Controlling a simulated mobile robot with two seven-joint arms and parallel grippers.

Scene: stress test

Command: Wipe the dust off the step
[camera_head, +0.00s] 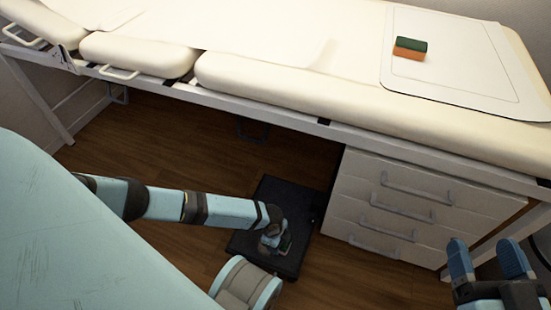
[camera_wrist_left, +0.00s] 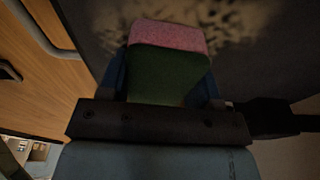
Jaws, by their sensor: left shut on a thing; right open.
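The dark step (camera_head: 277,190) stands on the floor beside the drawer cabinet, partly hidden by my left arm. My left gripper (camera_head: 276,243) is low over the near part of the step. In the left wrist view it is shut on a sponge (camera_wrist_left: 168,75) with a green body and a pink end. A pale, blotchy dust patch (camera_wrist_left: 225,18) lies on the dark step surface just beyond the pink end. I cannot tell whether the sponge touches the step. My right gripper (camera_head: 488,262) is open and empty at the lower right, in front of the cabinet.
A cream padded couch (camera_head: 290,80) spans the back above the step. A green and orange sponge (camera_head: 410,48) lies on its white mat (camera_head: 455,65). The white drawer cabinet (camera_head: 410,205) stands right of the step. Wooden floor (camera_head: 190,245) is clear to the left.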

